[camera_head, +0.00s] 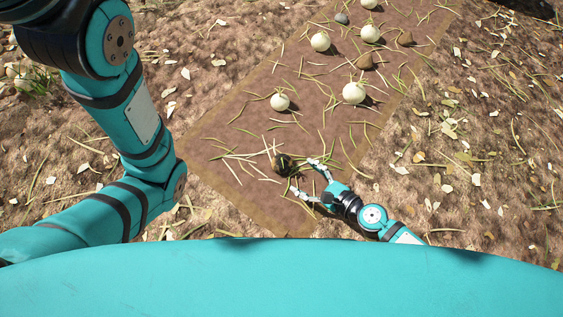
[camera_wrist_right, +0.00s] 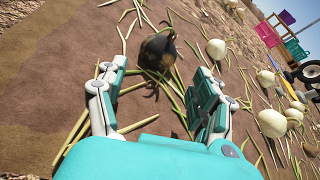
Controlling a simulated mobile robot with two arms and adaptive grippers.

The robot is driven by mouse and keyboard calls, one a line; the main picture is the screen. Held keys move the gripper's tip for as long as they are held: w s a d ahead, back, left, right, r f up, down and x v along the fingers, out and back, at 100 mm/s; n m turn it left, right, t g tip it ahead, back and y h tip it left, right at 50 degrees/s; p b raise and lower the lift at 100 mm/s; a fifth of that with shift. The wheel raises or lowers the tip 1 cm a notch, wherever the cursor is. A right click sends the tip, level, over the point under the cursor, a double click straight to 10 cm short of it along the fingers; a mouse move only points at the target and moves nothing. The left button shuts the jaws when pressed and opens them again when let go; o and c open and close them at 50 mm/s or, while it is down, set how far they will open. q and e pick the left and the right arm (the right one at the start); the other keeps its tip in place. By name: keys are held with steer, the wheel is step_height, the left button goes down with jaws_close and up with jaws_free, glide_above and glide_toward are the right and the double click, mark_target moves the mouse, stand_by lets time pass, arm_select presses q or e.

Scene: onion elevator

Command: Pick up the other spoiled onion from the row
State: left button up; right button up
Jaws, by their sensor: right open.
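A dark, blackened onion (camera_head: 283,165) lies on the near end of the brown soil strip (camera_head: 225,135). My right gripper (camera_head: 303,176) is open just to the right of this onion, its fingers pointing toward it. In the right wrist view, the dark onion (camera_wrist_right: 157,50) lies ahead of the spread fingertips (camera_wrist_right: 161,68), with nothing between the fingers. Several pale onions lie farther up the row, among them one at the left (camera_head: 280,102) and one at the right (camera_head: 354,93). My left arm shows at the left, but its gripper is out of view.
Brown clods (camera_head: 365,62) and a grey stone (camera_head: 342,18) lie farther up the strip. Green and straw-coloured stalks are scattered around the onions. The right wrist view shows a pink crate (camera_wrist_right: 268,34), a green crate (camera_wrist_right: 296,49) and a wheel (camera_wrist_right: 309,72) in the distance.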

mark_target(287, 167)
steer(key=x, duration=0.4)
steer(key=shift+w+a, duration=0.2)
steer(key=x, duration=0.3)
steer(key=b+x, duration=0.1)
steer(key=x, duration=0.1)
steer(key=shift+a+r, duration=0.2)
steer(key=shift+a, duration=0.15)
steer(key=c, duration=1)
steer(key=shift+r, duration=0.1)
